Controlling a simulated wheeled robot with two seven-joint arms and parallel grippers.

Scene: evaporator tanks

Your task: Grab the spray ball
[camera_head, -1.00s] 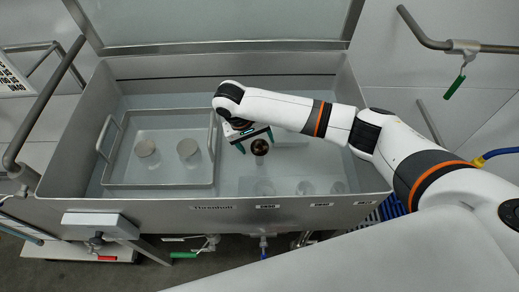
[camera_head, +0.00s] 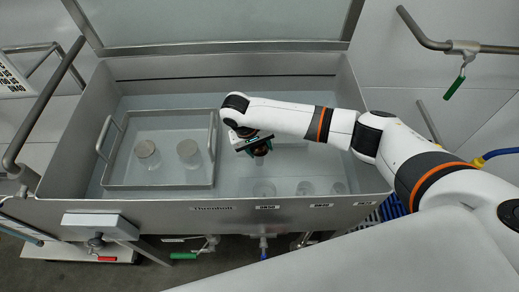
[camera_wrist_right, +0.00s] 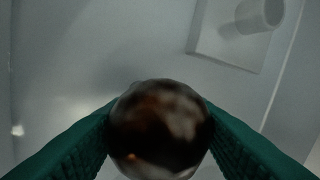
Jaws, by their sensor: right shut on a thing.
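The spray ball (camera_wrist_right: 158,130) is a dark, shiny, brownish sphere between the two green fingers in the right wrist view. My right gripper (camera_wrist_right: 158,140) is shut on it, with a finger against each side. In the head view my right gripper (camera_head: 257,148) is inside the steel tank (camera_head: 240,209), right of the tray. The ball (camera_head: 260,153) is mostly hidden there under the gripper. My left gripper is not in view.
A steel tray (camera_head: 160,186) with raised handles stands at the tank's left and holds two round-topped cylinders (camera_head: 147,149) (camera_head: 189,149). Several round openings (camera_head: 264,189) lie along the tank's front right. The raised lid (camera_head: 210,22) is behind. A pipe rail (camera_head: 425,35) is at the upper right.

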